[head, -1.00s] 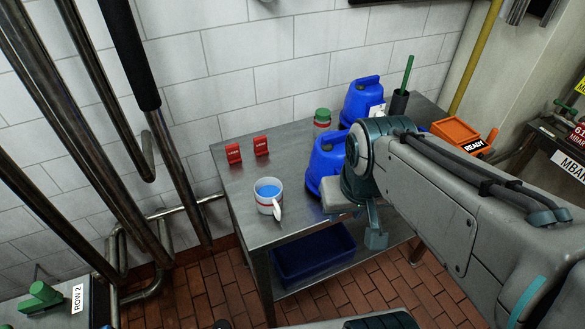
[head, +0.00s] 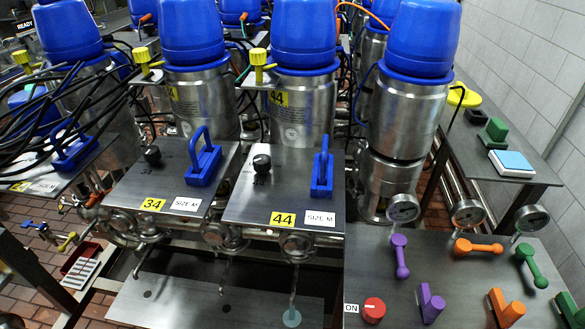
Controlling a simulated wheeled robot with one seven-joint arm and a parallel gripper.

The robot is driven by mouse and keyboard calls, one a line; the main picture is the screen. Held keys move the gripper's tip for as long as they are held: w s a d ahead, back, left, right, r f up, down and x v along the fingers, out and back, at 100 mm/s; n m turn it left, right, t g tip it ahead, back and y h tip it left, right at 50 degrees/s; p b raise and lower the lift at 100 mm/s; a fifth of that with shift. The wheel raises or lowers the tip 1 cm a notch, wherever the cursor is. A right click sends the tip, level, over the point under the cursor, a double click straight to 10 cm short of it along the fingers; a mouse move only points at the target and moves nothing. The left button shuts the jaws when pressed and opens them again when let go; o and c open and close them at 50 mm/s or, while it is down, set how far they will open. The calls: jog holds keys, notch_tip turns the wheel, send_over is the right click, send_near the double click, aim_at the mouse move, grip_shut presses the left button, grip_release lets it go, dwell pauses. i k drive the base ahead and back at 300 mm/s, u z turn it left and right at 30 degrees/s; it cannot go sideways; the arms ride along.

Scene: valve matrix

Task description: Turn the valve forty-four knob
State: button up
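The valve forty-four panel (head: 283,197) is a flat grey metal plate in the middle of the head view, with a yellow "44" label (head: 284,219) and a white "SIZE M" label at its front edge. Its knob (head: 262,163) is small, round and black, standing at the panel's back left. A blue upright handle (head: 322,172) stands on the panel's right side. A tall steel cylinder with a blue cap (head: 303,35) rises behind it. My gripper is not in view.
The valve 34 panel (head: 165,185), with its own black knob (head: 152,155) and blue handle, lies just left. A grey console (head: 440,265) with gauges, coloured levers and a red knob (head: 373,310) is at front right. Black cables (head: 85,95) hang at left.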

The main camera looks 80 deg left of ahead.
aim_at(261, 162)
jog(key=u, duration=3)
